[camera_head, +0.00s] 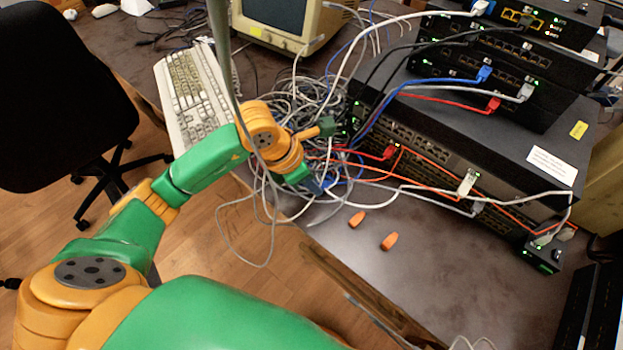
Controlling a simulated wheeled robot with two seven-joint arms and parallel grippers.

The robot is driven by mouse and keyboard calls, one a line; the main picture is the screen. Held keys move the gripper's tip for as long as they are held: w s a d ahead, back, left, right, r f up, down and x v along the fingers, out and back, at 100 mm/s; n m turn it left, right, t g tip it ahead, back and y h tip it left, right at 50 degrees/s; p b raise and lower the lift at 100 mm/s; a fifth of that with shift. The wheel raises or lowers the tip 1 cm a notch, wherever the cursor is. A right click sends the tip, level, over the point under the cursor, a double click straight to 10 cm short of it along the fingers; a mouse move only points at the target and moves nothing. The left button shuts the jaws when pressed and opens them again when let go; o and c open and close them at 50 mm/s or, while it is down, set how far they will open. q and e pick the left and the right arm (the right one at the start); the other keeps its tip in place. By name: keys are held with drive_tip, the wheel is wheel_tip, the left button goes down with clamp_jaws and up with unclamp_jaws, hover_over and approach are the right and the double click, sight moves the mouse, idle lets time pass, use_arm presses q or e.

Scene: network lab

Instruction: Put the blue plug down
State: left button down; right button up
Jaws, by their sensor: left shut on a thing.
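My left gripper (306,180) is at the tangle of cables in front of the rack's left end, above the table's front edge. It is shut on a small dark blue piece (314,187), which looks like the blue plug. The piece is small and partly hidden by the fingers, and I cannot tell whether it touches the table. Another blue plug (484,74) sits in a port of an upper switch. My right gripper is not in view.
Two orange pieces (357,219) (390,241) lie on the table (430,265), whose front right area is mostly clear. Stacked network devices (480,150) stand behind it. A keyboard (190,95) and a monitor (285,22) are at the back left. Loose cables (300,100) surround the gripper.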

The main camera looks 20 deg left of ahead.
use_arm(q)
drive_tip(key=shift+f, duration=0.15)
drive_tip(key=shift+f+b, duration=0.4)
drive_tip(key=shift+b, duration=0.1)
drive_tip(key=c, duration=0.8)
unclamp_jaws()
drive_tip(key=shift+c, duration=0.2)
drive_tip(key=shift+r+p, duration=0.35)
drive_tip(key=v, duration=1.2)
drive_tip(key=shift+r, duration=0.1)
